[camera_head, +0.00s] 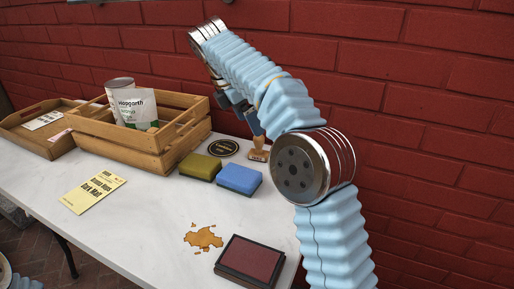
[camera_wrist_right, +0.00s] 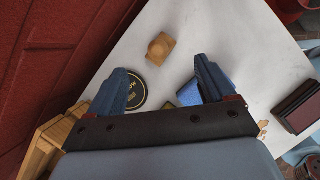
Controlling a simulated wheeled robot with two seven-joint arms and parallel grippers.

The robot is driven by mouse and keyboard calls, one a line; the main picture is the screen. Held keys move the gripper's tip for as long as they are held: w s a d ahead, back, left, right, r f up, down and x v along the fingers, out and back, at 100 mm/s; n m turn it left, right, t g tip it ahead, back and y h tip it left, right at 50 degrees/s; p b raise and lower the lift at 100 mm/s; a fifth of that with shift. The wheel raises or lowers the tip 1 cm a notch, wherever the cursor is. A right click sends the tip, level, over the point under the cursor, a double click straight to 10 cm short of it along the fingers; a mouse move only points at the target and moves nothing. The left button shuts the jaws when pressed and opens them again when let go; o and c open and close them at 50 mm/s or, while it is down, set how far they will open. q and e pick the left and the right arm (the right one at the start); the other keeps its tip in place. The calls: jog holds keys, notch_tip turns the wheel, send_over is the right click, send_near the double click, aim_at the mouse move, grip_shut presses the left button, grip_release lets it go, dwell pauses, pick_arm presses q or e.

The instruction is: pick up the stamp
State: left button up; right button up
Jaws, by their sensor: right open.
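The stamp (camera_head: 258,151) has a wooden handle and base and stands upright on the white table near the wall. It also shows in the right wrist view (camera_wrist_right: 161,48), just beyond the fingers. My right gripper (camera_head: 248,116) hangs above it, partly hidden by its own arm. In the wrist view, the right gripper's two blue fingers (camera_wrist_right: 160,74) are apart, with nothing between them at their tips. The stamp is clear of both fingers. My left gripper is not in view.
A round black coaster (camera_head: 223,147), a green sponge (camera_head: 200,167) and a blue sponge (camera_head: 239,179) lie near the stamp. A wooden crate (camera_head: 140,155) holds a can and pouch. An ink pad (camera_head: 250,262) and brown spill (camera_head: 204,238) are nearer. The red brick wall (camera_head: 420,120) stands behind.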

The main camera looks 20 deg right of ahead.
aim_at(262, 146)
jog(key=b+x, duration=0.1)
jog(key=x, duration=0.4)
jog(key=shift+f, duration=0.1)
jog(key=b+x, duration=0.1)
jog(key=x, duration=0.4)
jog(key=shift+s+b, duration=0.25)
jog(key=shift+b, duration=0.1)
jog(key=shift+c, duration=0.5)
jog(key=c, duration=1.1)
